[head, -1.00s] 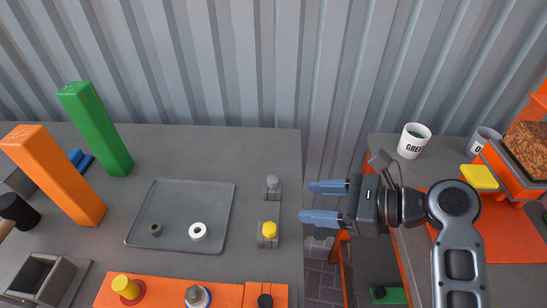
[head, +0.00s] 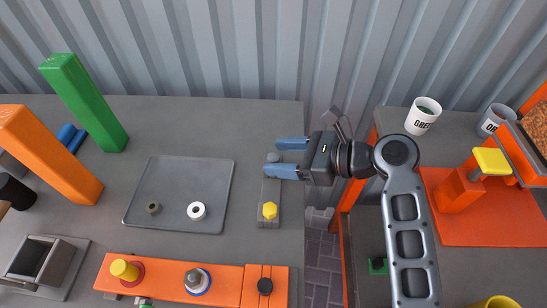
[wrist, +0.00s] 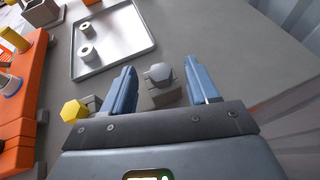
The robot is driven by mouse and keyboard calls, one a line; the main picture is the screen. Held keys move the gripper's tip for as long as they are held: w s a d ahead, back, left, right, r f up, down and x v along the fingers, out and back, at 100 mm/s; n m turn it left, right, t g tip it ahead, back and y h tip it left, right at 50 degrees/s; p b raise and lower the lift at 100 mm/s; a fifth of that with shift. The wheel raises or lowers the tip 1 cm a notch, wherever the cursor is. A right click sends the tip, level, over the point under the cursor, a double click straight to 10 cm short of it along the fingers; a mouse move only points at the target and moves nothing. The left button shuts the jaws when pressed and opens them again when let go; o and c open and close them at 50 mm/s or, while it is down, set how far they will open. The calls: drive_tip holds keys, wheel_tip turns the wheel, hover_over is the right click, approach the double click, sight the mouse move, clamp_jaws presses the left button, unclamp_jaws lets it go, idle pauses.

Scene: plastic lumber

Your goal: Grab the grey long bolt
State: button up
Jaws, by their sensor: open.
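The grey long bolt (head: 273,157) stands head-up in a small grey holder near the right edge of the left table. Its hexagonal head (wrist: 158,72) shows in the wrist view between my fingers. My gripper (head: 270,158) is open, with one finger on each side of the bolt head. The fingers look apart from the head; how high they are relative to it is hard to tell. The lower shaft of the bolt is hidden.
A yellow bolt (head: 269,211) stands in a neighbouring holder. A grey tray (head: 180,175) holds two nuts to the left. An orange board (head: 170,280) with bolts lies in front. Tall green (head: 85,105) and orange (head: 50,155) posts stand at left. A gap separates the two tables.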

drive_tip(key=shift+c, duration=0.3)
clamp_jaws()
idle(0.3)
drive_tip(key=shift+r, duration=0.15)
